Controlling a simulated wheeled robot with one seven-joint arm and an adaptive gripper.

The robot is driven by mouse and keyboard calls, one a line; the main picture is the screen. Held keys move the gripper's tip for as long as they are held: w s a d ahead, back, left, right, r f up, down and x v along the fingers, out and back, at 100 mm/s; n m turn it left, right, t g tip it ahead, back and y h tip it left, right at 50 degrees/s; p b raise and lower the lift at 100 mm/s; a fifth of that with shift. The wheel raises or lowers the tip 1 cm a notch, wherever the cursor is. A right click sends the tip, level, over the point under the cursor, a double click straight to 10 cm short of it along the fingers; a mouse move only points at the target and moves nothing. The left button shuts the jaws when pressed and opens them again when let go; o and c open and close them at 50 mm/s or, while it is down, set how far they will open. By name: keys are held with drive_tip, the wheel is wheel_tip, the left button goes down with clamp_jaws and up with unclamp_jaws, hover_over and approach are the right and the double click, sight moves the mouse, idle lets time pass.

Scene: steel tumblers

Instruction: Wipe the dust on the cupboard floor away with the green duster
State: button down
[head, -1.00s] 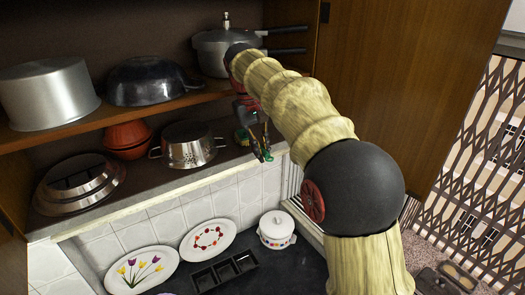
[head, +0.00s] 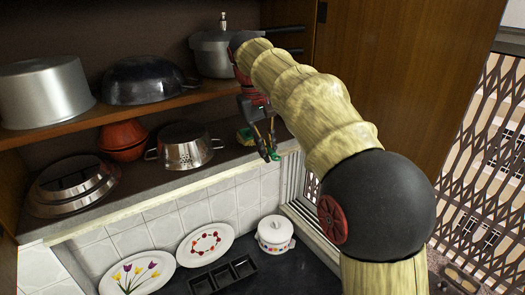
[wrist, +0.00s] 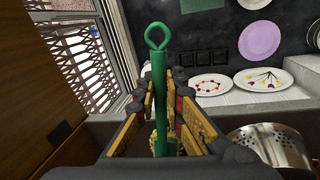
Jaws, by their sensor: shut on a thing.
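The green duster shows in the head view as a green handle end (head: 275,155) below the fingers, with more green and some yellow just left of them. In the wrist view its green handle (wrist: 159,90) with a loop end stands between the finger pads. My gripper (head: 268,146) is shut on the duster, over the right part of the cupboard floor (head: 222,160), near its front edge.
A steel colander (head: 186,147) stands left of my gripper, with orange bowls (head: 123,140) and a steel lidded pan (head: 75,186) farther left. The shelf above holds a pressure cooker (head: 212,55), a dark wok (head: 143,80) and a large pot (head: 45,90). The wooden door (head: 410,80) is at right.

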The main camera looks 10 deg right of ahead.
drive_tip(key=s+d+b, duration=0.3)
drive_tip(key=s, duration=0.4)
drive_tip(key=s+d+b, duration=0.3)
drive_tip(key=s, duration=0.5)
drive_tip(key=shift+b, duration=0.4)
drive_tip(key=shift+d, duration=0.1)
idle(0.3)
